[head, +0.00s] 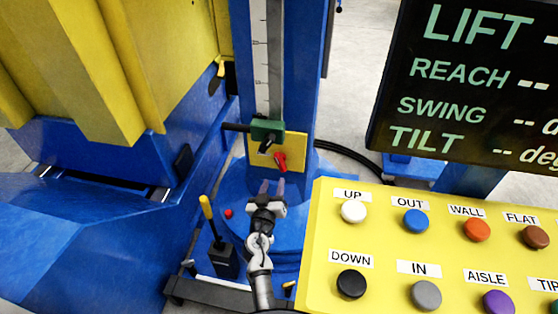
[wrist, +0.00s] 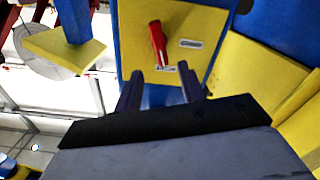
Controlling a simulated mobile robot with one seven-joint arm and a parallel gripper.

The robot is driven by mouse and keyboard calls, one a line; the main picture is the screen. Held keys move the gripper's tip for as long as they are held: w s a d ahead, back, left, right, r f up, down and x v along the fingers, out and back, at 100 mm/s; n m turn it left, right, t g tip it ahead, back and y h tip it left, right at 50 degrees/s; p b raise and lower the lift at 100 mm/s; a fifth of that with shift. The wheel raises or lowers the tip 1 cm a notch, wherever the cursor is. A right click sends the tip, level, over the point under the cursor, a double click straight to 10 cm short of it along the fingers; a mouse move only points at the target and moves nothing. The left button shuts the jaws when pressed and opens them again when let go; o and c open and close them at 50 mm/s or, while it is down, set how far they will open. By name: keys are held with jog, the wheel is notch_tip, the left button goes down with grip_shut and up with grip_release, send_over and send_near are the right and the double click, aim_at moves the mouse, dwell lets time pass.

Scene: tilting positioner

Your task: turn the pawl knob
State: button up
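A red knob (head: 281,161), which I take to be the pawl knob, sits on a yellow plate (head: 292,142) on the blue column. In the wrist view the red knob (wrist: 158,42) points up and slightly left on the yellow plate (wrist: 195,25), beside a small label. My gripper (head: 272,187) is below and slightly left of the knob in the head view. In the wrist view my gripper (wrist: 159,70) has its two fingers apart with nothing between them. The knob lies beyond the fingertips, and no contact shows.
A green block (head: 267,126) with a dark handle sits just above the knob. A yellow-handled lever (head: 207,208) stands left of my arm. A yellow button panel (head: 385,240) fills the lower right, under a dark display (head: 460,90). Large blue and yellow machinery stands at left.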

aim_at(278, 163)
jog(key=w, duration=0.3)
jog(key=w+d+p, duration=0.1)
jog(key=w, duration=0.3)
jog(key=w+d, duration=0.1)
jog(key=w, duration=0.2)
jog(key=shift+w, duration=0.25)
jog(key=c, duration=0.8)
jog(key=shift+o, duration=0.2)
jog(key=shift+n, duration=0.4)
jog(key=n+b, duration=0.1)
jog(key=n, duration=0.2)
jog(key=shift+a+f, duration=0.1)
jog(key=n, duration=0.3)
jog(key=shift+a+f+n+b, duration=0.1)
jog(key=shift+n+b, duration=0.2)
jog(key=shift+b, duration=0.05)
jog(key=n, duration=0.6)
jog(key=shift+a+f, duration=0.1)
jog(key=shift+f, duration=0.1)
jog(key=shift+n, duration=0.4)
